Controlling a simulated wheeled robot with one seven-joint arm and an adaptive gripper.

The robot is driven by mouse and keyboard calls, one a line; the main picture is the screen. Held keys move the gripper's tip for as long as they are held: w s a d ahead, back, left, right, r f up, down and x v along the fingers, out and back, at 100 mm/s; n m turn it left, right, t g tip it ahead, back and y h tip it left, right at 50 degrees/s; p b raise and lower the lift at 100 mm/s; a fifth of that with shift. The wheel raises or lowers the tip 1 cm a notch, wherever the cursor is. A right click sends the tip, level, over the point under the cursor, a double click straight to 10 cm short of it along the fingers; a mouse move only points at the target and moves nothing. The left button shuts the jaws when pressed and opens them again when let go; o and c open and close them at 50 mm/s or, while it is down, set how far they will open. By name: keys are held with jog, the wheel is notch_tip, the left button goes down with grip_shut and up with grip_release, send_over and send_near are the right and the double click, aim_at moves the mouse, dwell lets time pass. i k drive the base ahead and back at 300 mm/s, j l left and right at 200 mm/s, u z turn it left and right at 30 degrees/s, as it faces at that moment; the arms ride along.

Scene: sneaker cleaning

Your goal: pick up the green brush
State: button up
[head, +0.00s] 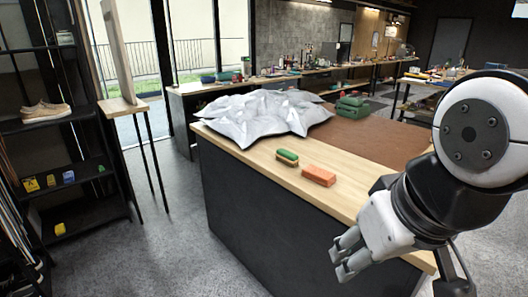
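The green brush (287,155) lies on the wooden counter (245,155) near its front edge, with its green back up and a tan bristle side below. An orange block-like brush or sponge (319,176) lies just to its right and slightly nearer, apart from it. My gripper (338,262) is at the lower right, in front of the counter's edge. Its two grey fingers are spread with a gap between them, and nothing shows between them. It is well apart from the green brush, lower and to the right in the picture.
A crumpled grey-white cloth or bag (262,115) covers the counter behind the brush. A brown mat (375,137) and a green case (352,107) are at the back right. A dark shelf with shoes (46,112) stands at left. The floor left of the counter is clear.

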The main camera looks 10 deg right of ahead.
aim_at(289, 160)
jog(key=z, duration=0.2)
jog(key=u, duration=1.15)
jog(key=z, duration=1.15)
jog(key=i+j, duration=0.4)
jog(key=i, duration=0.2)
jog(key=i+j, duration=0.4)
jog(key=i, duration=0.2)
jog(key=i+j+z, duration=0.1)
jog(key=i+j, duration=0.3)
jog(key=i, duration=0.15)
